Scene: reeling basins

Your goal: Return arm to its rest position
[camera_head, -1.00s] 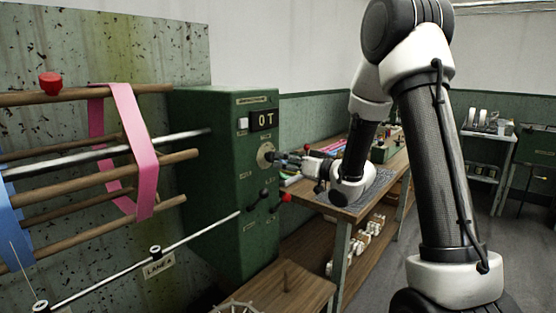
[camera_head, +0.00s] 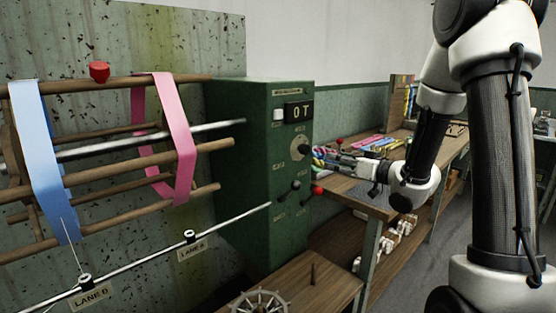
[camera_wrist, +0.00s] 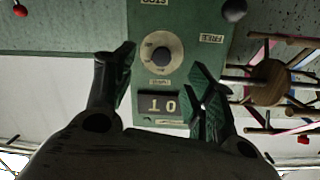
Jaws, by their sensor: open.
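My gripper (camera_head: 318,157) is open in front of the green control box (camera_head: 262,170), at the end of my arm reaching in from the right. The box has a round dial (camera_head: 298,148) and a display (camera_head: 298,112) that seems to read "0T". In the wrist view my gripper's (camera_wrist: 163,68) fingers stand apart, with the dial (camera_wrist: 160,54) and display (camera_wrist: 160,105) showing between them, upside down. Nothing is held. A small gap seems to separate the fingertips from the dial, but contact is hard to judge.
A reel with wooden bars carries a blue band (camera_head: 42,150) and a pink band (camera_head: 178,135) at the left. Two levers, black (camera_head: 295,185) and red (camera_head: 317,190), jut from the box below my gripper. A workbench (camera_head: 385,210) with goods stands behind my arm.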

